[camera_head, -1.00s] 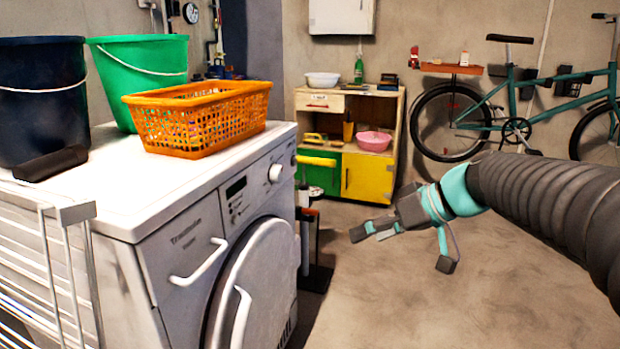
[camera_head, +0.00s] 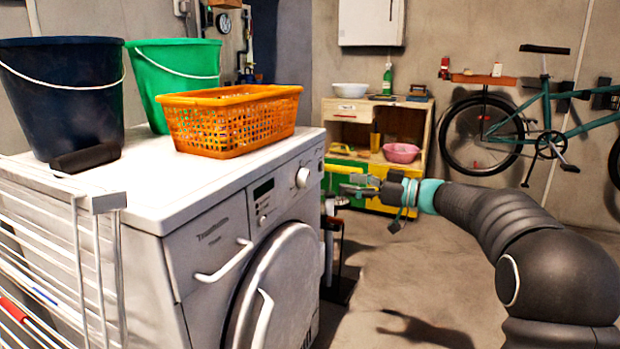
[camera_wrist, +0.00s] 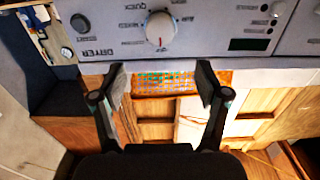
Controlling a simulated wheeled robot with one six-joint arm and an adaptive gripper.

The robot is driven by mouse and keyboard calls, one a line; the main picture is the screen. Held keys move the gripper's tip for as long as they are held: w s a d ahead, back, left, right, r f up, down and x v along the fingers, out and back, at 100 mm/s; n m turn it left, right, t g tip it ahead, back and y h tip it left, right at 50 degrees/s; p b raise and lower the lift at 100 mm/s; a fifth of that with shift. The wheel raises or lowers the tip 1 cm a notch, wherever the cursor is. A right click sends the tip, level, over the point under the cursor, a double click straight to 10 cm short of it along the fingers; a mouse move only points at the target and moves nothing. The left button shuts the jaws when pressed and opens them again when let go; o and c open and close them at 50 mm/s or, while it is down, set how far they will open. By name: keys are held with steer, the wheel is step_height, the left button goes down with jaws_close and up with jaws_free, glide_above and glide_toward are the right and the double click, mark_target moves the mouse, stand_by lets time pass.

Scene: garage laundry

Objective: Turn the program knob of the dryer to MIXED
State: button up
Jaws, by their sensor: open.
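The white dryer (camera_head: 195,190) stands at the left, its control panel facing right. Its round white program knob (camera_head: 303,177) sits on the panel near the far end. In the wrist view the knob (camera_wrist: 160,28) is at the top centre with a red mark on its lower edge; the small labels around it appear upside down and are hard to read. My gripper (camera_head: 345,190) is just right of the panel, apart from the knob. In the wrist view my gripper (camera_wrist: 162,78) has its two fingers spread, with nothing between them, below the knob in the picture.
An orange basket (camera_head: 230,122), a green bucket (camera_head: 180,75) and a dark blue bucket (camera_head: 65,100) stand on the dryer. A white drying rack (camera_head: 60,240) is at the near left. A wooden cabinet (camera_head: 345,110) and a bicycle (camera_head: 545,145) are behind.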

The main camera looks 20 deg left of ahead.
mark_target(309, 177)
steer(key=a, duration=0.7)
steer(key=a+p, duration=0.1)
steer(key=a, duration=0.3)
steer(key=shift+w+a, duration=0.1)
steer(key=shift+w, duration=0.3)
steer(key=c, duration=1.1)
